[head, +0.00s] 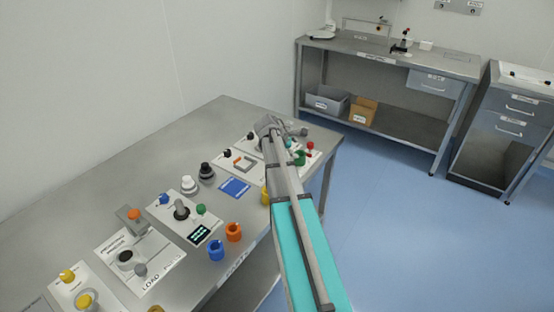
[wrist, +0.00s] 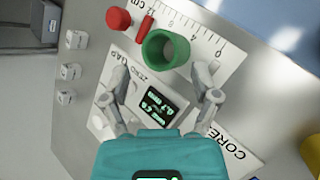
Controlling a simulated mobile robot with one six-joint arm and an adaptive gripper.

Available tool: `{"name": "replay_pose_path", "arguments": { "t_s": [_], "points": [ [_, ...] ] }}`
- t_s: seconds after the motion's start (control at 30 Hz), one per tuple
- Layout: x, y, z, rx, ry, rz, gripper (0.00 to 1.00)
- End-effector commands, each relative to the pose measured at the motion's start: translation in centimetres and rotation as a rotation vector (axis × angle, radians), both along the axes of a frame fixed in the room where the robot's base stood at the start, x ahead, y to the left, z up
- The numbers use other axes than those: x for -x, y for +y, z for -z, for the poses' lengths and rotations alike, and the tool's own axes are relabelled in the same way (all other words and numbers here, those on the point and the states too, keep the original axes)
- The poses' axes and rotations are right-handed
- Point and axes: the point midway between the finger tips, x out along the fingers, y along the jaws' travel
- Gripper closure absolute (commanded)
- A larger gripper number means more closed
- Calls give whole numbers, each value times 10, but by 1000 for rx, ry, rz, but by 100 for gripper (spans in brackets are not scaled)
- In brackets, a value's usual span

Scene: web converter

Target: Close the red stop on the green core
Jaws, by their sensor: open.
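The green core (wrist: 165,48) is a hollow ring on a white panel at the top centre of the wrist view. A slim red bar (wrist: 144,29) lies just left of it, with a small gap, and a round red knob (wrist: 118,19) sits farther left. I cannot tell which red part is called the stop. In the head view the core (head: 299,158) and the red knob (head: 310,145) show right of my arm. My gripper (wrist: 161,96) is open and empty, its fingers apart on the core's near side, over the panel with the lit display (wrist: 160,107).
A printed scale (wrist: 200,28) runs beside the core. Several small white cubes (wrist: 71,71) stand left. A yellow part (wrist: 312,150) is at the right edge. In the head view, orange (head: 233,231) and blue (head: 216,250) rings and several knobs crowd the bench.

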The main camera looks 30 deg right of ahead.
Motion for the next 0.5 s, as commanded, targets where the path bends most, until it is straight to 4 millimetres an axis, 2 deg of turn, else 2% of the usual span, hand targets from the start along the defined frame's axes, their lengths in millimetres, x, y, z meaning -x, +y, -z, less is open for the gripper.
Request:
{"name": "replay_pose_path", "arguments": {
  "t_s": [0.03,0.5],
  "points": [
    [0,6,6,25,31,-31,22],
    [-5,44,10,259,349,-275,22]
  ]
}}
